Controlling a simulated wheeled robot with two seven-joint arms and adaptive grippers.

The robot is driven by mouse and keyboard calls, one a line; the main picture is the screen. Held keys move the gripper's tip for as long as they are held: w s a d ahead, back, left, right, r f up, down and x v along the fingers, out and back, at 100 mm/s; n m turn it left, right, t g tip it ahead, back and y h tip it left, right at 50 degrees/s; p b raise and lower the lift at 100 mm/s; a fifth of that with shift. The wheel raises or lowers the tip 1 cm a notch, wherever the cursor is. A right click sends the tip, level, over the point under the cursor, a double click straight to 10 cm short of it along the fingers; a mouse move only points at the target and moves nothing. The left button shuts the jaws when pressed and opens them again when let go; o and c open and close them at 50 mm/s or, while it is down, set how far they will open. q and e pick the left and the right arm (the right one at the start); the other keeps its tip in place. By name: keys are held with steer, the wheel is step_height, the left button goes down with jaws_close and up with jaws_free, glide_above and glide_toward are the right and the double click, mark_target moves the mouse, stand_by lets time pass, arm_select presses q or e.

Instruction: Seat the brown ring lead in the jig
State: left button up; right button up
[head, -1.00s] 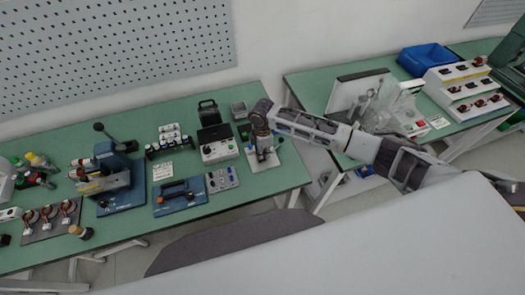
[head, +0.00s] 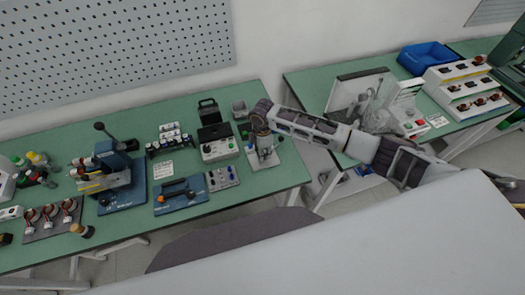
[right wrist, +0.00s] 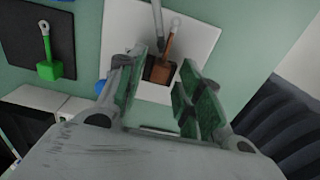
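In the right wrist view the brown ring lead (right wrist: 164,62) has its brown block end at the dark slot of the white jig plate (right wrist: 192,28), its ring end pointing up in the picture. Whether it sits fully down in the slot I cannot tell. My right gripper (right wrist: 162,75) is open, its green-padded fingers on either side of the lead with gaps visible. In the head view my right gripper (head: 264,152) is over the jig near the right end of the left bench; the lead is too small to make out. My left gripper is not in view.
A green ring lead (right wrist: 47,60) lies on a dark pad left of the jig. A grey rod (right wrist: 157,18) stands close by the brown lead. A tester box (head: 219,150) and a switch panel (head: 222,177) are left of the gripper. The bench edge is close on the right.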

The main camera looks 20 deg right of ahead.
stand_by(0.3)
steer(key=shift+r, duration=0.15)
step_height(320, 180, up, 12)
stand_by(0.7)
steer(key=shift+f, duration=0.2)
stand_by(1.4)
